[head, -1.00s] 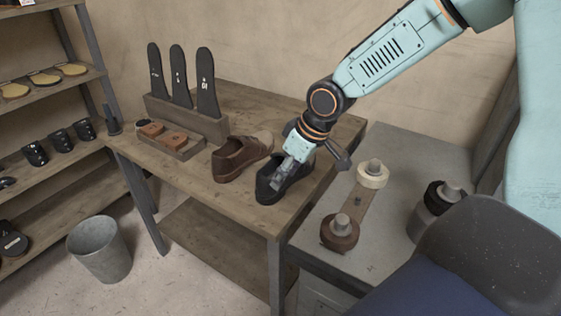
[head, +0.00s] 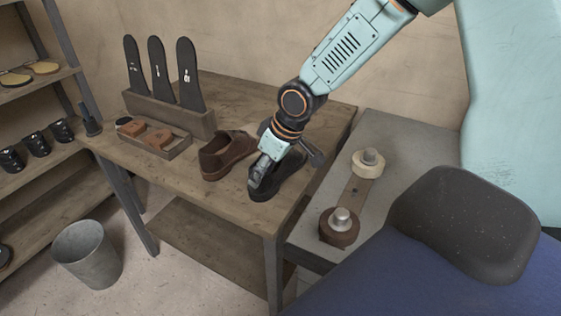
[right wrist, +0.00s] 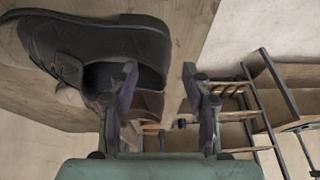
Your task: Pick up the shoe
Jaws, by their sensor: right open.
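A black shoe (head: 290,178) stands on the wooden table near its right front corner, partly covered by my right arm. It also shows large at the upper left of the right wrist view (right wrist: 95,38). My right gripper (head: 260,180) points down at the shoe's near end. In the right wrist view the fingers (right wrist: 160,85) are apart with nothing clamped between them. One finger overlaps the shoe opening and the other is beyond the heel; I cannot tell if either touches. A brown shoe (head: 222,158) stands just left of the black one. My left gripper is out of view.
A grey bench with spools (head: 340,226) is at the right. A chair (head: 465,235) is in front. A bucket (head: 88,252) and shelves are at the left.

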